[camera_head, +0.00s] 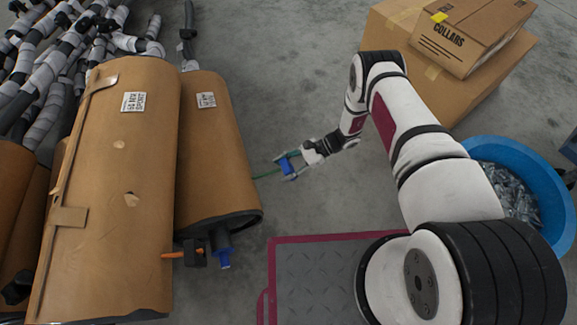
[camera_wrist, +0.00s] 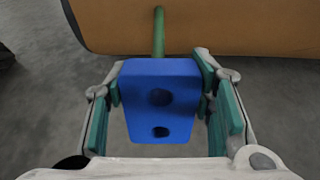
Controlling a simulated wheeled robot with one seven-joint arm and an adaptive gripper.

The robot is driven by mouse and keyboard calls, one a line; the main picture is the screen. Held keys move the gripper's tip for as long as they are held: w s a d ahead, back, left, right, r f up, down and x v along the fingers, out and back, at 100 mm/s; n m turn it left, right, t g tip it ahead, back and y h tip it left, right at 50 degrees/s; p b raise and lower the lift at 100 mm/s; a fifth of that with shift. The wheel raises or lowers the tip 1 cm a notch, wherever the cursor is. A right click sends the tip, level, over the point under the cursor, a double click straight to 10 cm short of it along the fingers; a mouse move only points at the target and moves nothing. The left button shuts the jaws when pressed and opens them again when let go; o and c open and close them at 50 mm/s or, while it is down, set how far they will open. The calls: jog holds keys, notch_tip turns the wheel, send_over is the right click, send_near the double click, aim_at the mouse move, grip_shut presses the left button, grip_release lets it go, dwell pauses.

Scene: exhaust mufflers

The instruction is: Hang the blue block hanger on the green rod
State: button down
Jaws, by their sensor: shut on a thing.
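A blue block hanger (camera_wrist: 160,100) with two dark holes is held between the teal-padded fingers of my gripper (camera_wrist: 163,105). In the head view the block (camera_head: 286,166) sits in my gripper (camera_head: 290,167), right of the wrapped muffler. The green rod (camera_wrist: 159,32) sticks out from the brown-wrapped muffler toward the block. In the wrist view its near end is hidden behind the block's upper edge. In the head view the rod (camera_head: 265,175) reaches close to the block. I cannot tell whether its tip is inside a hole; no green shows in the holes.
The shorter wrapped muffler (camera_head: 215,150) lies beside a larger one (camera_head: 120,190). A black block (camera_head: 195,253) sits by an orange rod (camera_head: 173,255) at its near end. A blue bin (camera_head: 545,190) and cardboard boxes (camera_head: 470,35) stand right. Floor around my gripper is clear.

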aim_at(271, 172)
jog(key=shift+s+a, duration=0.25)
jog(key=shift+a, duration=0.6)
jog(key=shift+s+a, duration=0.3)
jog(key=shift+a, duration=0.55)
jog(key=shift+s+a, duration=0.25)
jog(key=shift+a, duration=0.6)
jog(key=c, duration=0.7)
grip_release()
jog(key=v, duration=1.2)
jog(key=shift+f, duration=0.1)
